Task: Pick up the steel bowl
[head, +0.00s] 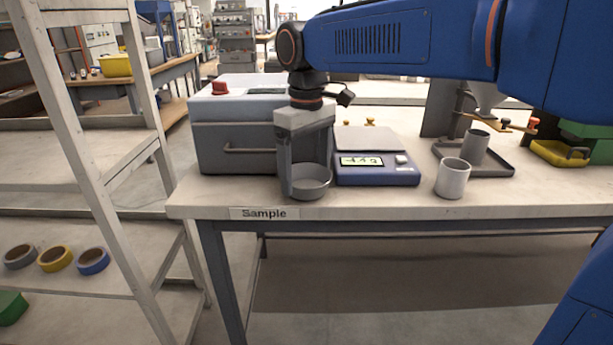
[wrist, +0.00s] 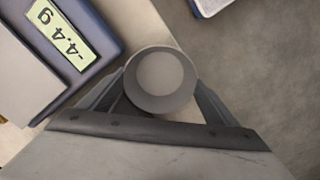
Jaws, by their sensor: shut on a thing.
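The steel bowl (head: 311,184) is grey and round and sits upright at the front edge of the bench, left of the scale. My gripper (head: 306,178) points down over it, with its fingers shut on the bowl's sides. In the wrist view the bowl (wrist: 160,80) lies between the two fingers of my gripper (wrist: 160,92), and its inside looks empty. I cannot tell whether the bowl's base touches the bench.
A blue scale (head: 376,166) reading about -4.4 g stands close to the right of the bowl. A grey box (head: 235,135) with a handle stands behind left. A grey cup (head: 453,178) stands farther right. The bench edge (head: 400,208) is just in front.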

